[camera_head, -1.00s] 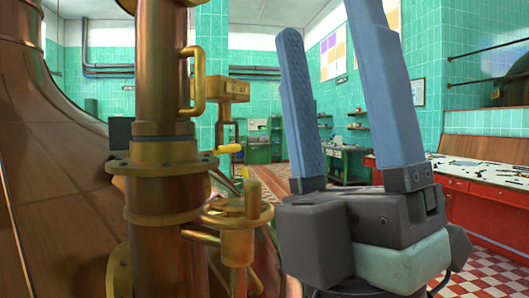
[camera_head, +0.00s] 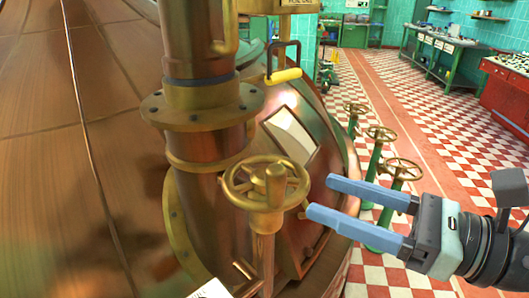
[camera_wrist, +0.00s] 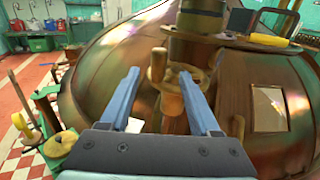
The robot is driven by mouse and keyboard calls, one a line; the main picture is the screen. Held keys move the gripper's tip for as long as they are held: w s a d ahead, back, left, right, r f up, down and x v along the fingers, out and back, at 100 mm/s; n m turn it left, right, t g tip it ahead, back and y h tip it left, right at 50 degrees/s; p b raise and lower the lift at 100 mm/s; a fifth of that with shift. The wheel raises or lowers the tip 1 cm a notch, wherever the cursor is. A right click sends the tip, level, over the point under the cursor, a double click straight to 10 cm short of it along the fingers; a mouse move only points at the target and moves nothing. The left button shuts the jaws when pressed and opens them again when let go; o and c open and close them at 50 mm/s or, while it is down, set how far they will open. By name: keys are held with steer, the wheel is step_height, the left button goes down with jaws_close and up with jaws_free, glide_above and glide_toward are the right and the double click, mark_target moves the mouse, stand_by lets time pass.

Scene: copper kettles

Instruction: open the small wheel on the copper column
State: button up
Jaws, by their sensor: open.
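The small brass wheel (camera_head: 266,184) sits on a short stem at the front of the copper column (camera_head: 205,160). In the head view my gripper (camera_head: 317,198) comes from the right. Its two blue fingers are apart and point left at the wheel, the lower fingertip close to the wheel's right rim. I cannot tell whether it touches. In the wrist view the wheel (camera_wrist: 157,74) shows ahead between the open fingers (camera_wrist: 158,80), partly hidden by them. Nothing is held.
Several green posts with brass handwheels (camera_head: 380,134) stand on the checkered floor behind my gripper. The large copper kettle (camera_head: 70,160) fills the left. A red counter (camera_head: 508,90) stands far right.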

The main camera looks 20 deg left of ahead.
mark_target(267, 174)
steer(key=a+p, duration=0.1)
steer(key=a, duration=0.2)
steer(key=a+p, duration=0.1)
steer(key=a, duration=0.3)
steer(key=w+a+p, duration=0.1)
steer(key=a, duration=0.3)
steer(key=shift+r, duration=0.1)
steer(key=shift+a, duration=0.4)
jaws_close()
stand_by(0.7)
